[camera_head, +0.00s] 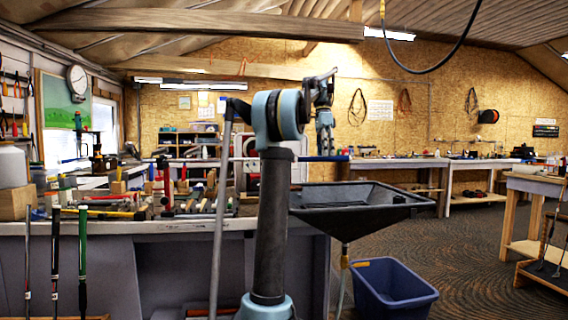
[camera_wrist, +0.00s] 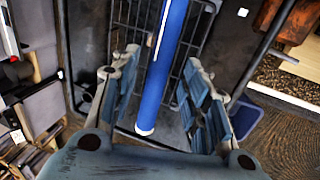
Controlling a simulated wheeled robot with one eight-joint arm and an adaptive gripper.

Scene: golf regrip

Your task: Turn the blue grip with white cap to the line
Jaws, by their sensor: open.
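The blue grip (camera_head: 324,158) lies level above the dark tray in the head view, at the right end of a thin shaft. In the wrist view the blue grip (camera_wrist: 164,70) runs from the top centre down to its white cap (camera_wrist: 145,130). A thin white line (camera_wrist: 163,25) shows along its upper left side. My gripper (camera_head: 325,148) hangs just above the grip, pointing down. In the wrist view my gripper (camera_wrist: 160,70) is open, one finger on each side of the grip, with gaps visible on both sides.
A black sloped tray (camera_head: 405,205) is below the grip, with a blue bin (camera_head: 395,295) on the floor. The bench (camera_head: 130,227) at left holds several tools. Several clubs (camera_head: 83,255) stand at the front left. Floor is clear at right of the bin.

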